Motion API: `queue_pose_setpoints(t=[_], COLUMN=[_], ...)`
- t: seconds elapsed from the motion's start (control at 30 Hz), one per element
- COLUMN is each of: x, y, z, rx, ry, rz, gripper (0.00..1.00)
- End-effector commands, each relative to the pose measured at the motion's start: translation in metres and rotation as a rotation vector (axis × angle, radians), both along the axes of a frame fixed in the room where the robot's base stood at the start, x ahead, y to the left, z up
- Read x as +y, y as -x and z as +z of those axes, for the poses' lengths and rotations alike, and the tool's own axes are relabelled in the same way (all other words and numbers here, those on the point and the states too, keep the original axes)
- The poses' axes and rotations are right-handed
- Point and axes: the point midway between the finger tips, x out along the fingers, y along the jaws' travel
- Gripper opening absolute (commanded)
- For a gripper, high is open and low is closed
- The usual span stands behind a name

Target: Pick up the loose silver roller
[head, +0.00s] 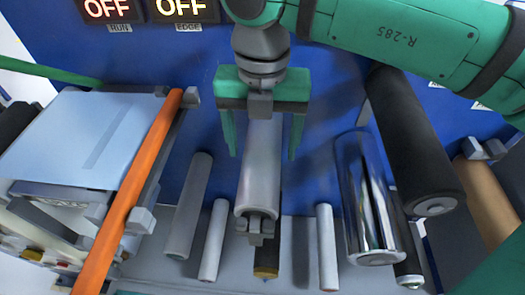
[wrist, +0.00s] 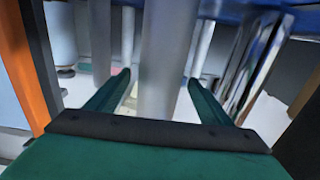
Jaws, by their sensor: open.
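A matte silver-grey roller (head: 260,180) stands out in front of the blue panel, its near end at a small grey bracket (head: 256,228). In the wrist view the roller (wrist: 164,60) runs down between my two green fingers, with a gap on each side. My gripper (head: 262,152) is open over the roller's upper part; it also shows in the wrist view (wrist: 160,79). I cannot tell how deep the roller lies between the fingers. A shiny chrome roller (head: 362,205) is to the right. Which one is loose is not clear.
An orange roller (head: 140,190) and pale blue sheet (head: 85,135) are at left. A black roller (head: 415,145) and brown roller (head: 490,195) are at right. Several thinner grey rollers, one of them here (head: 213,240), stand near the silver one. The blue panel (head: 215,80) is close behind.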

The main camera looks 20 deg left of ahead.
Motion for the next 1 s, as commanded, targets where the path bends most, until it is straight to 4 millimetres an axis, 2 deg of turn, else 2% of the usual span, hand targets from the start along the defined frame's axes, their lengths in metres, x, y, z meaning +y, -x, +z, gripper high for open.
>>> queue_pose_setpoints(t=[0.13,0.37,0.47,0.63,0.67,1.0], x=[0.000,0.000,0.000,0.000,0.000,0.001], y=[0.000,0.000,0.000,0.000,0.000,0.001], z=[-0.019,-0.022,-0.022,-0.022,-0.021,-0.016], rx=[0.002,0.000,0.000,0.000,-0.001,-0.002], ry=[0.001,0.000,0.000,0.000,0.000,-0.001], rz=[0.000,-0.001,-0.001,-0.001,-0.001,0.003], gripper=[0.74,0.74,0.55,0.14,0.11,0.11])
